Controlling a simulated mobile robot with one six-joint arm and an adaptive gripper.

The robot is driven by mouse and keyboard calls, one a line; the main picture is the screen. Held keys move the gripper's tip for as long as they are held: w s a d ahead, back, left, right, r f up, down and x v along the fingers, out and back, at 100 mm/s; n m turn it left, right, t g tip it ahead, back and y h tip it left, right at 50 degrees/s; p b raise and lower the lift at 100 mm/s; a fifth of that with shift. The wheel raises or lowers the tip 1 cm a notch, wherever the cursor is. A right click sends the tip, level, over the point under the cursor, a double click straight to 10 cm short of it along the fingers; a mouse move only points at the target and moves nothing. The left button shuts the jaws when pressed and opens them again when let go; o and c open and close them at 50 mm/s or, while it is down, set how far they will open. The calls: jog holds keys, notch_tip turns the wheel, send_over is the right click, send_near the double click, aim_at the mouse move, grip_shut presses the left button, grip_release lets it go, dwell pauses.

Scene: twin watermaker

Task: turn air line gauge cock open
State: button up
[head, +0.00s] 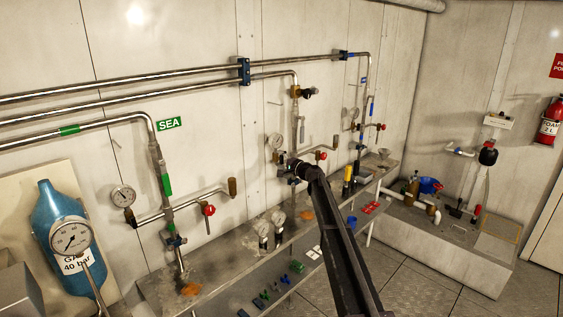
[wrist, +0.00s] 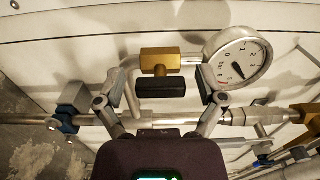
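In the wrist view a small brass cock (wrist: 161,60) with a black handle (wrist: 161,88) lies between the two fingers of my gripper (wrist: 159,82). The handle lies crosswise in the picture, with a gap to each finger, and nothing is gripped. In the head view my gripper (head: 291,168) is at the middle pipe, below a gauge (head: 277,141). The cock cannot be made out there.
A horizontal steel pipe (wrist: 235,117) with a blue fitting (wrist: 67,118) passes close by my fingers. In the head view a red-handled valve (head: 321,155) sits right of my gripper. The bench (head: 213,287) below carries gauges and small parts.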

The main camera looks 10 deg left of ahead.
jog(key=shift+d, duration=0.2)
jog(key=v, duration=1.1)
jog(key=shift+s+d, duration=0.3)
jog(key=shift+s, duration=0.1)
jog(key=s+d+f+n+g+h, duration=0.25)
jog(key=s+f, duration=0.25)
jog(key=s, duration=0.4)
jog(key=s+d+f+n+g+h, duration=0.2)
jog(key=s+d+f, duration=0.15)
jog(key=s, duration=0.65)
jog(key=s+d+f+n+g+h, duration=0.25)
jog(key=s+f, duration=0.25)
jog(key=s, duration=0.4)
jog(key=s+d+f+g+h, duration=0.2)
jog(key=s+d+h, duration=0.1)
jog(key=s+d, duration=0.4)
jog(key=s+d+f+g+h, duration=0.2)
jog(key=s+d, duration=0.5)
jog(key=s, duration=0.7)
jog(key=shift+d+f+h, duration=0.35)
jog(key=shift+f+h, duration=0.2)
jog(key=shift+h, duration=0.55)
